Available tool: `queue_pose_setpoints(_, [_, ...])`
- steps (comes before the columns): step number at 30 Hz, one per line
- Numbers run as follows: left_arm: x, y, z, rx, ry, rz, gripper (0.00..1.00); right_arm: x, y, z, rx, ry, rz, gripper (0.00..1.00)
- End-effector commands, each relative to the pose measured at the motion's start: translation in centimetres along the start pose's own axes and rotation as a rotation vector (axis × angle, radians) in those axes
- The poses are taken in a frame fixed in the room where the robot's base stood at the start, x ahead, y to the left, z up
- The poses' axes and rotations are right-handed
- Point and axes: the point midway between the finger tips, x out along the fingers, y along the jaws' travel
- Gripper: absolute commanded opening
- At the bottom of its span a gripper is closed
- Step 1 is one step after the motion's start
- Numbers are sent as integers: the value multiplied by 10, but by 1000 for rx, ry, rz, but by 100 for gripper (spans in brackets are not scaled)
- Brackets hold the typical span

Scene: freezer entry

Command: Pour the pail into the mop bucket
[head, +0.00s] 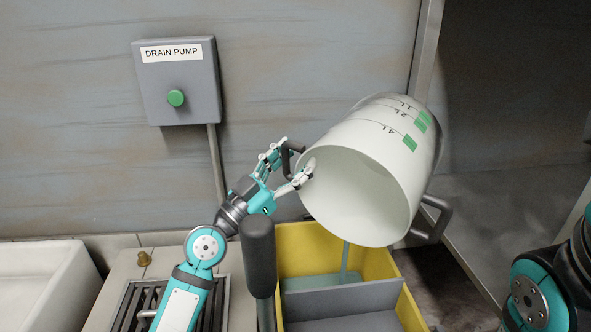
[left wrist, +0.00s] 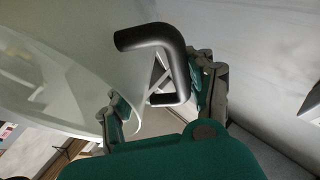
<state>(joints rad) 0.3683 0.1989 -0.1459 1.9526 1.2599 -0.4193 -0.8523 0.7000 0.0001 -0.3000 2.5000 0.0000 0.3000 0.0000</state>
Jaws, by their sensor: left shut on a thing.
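The white pail (head: 385,150) hangs tipped well over in the head view, its mouth facing down and toward me. It has green litre marks on its side. A thin pale-green stream (head: 346,256) falls from its lower rim into the yellow mop bucket (head: 290,239) below. Greenish liquid (head: 318,281) shows in the bucket behind a grey divider. My left gripper (head: 292,166) is shut on the pail's dark left handle (head: 289,150). The left wrist view shows this handle (left wrist: 162,38) between the fingers (left wrist: 165,92), beside the pail wall (left wrist: 60,75). My right gripper is out of view.
A dark upright grip (head: 258,258) stands at the bucket's left front. A drain pump box (head: 190,100) with a green button is on the wall. A second pail handle (head: 434,220) sticks out right.

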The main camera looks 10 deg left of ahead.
Motion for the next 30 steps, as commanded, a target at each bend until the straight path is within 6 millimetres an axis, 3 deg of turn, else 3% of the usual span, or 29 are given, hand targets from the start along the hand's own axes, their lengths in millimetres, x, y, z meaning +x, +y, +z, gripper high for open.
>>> queue_pose_setpoints(4, [-4,1,0,3,29,-1,0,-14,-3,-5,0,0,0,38])
queue_pose_setpoints(30, [-13,2,-9,19,128,-5,0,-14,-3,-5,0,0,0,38])
